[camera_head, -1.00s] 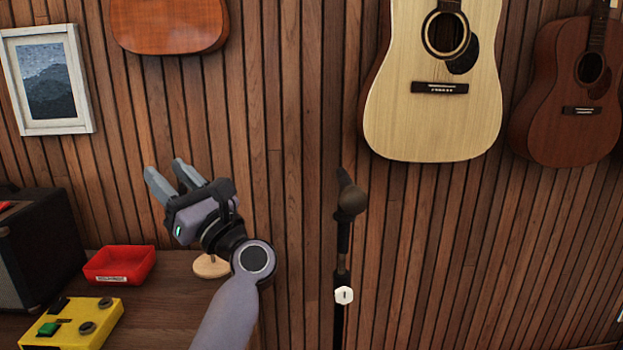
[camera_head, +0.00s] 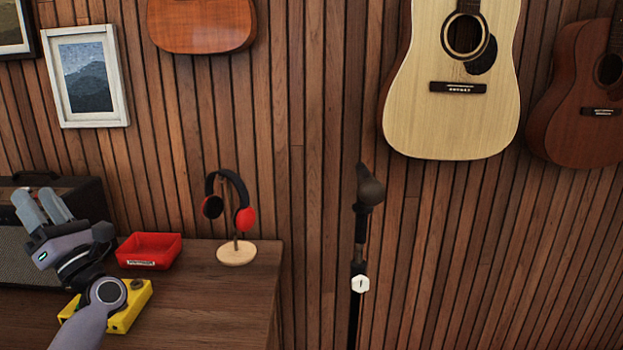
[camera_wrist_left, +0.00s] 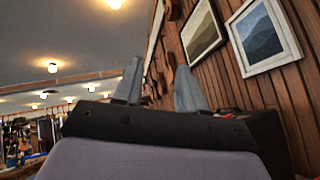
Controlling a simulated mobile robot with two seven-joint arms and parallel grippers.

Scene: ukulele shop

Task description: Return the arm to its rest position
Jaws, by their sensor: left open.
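My left gripper (camera_head: 42,208) is at the left of the head view, raised in front of the black amplifier and above the yellow pedal. Its two grey fingers are apart with nothing between them. In the left wrist view the fingers (camera_wrist_left: 158,85) point up toward the ceiling and the wood wall, and the gap between them is empty. My right gripper is not in view.
Red-and-black headphones (camera_head: 243,218) hang on a stand with a round wooden base (camera_head: 236,253). A red tray (camera_head: 148,250), a yellow pedal (camera_head: 132,312) and an amplifier (camera_head: 85,197) share the table (camera_head: 215,300).

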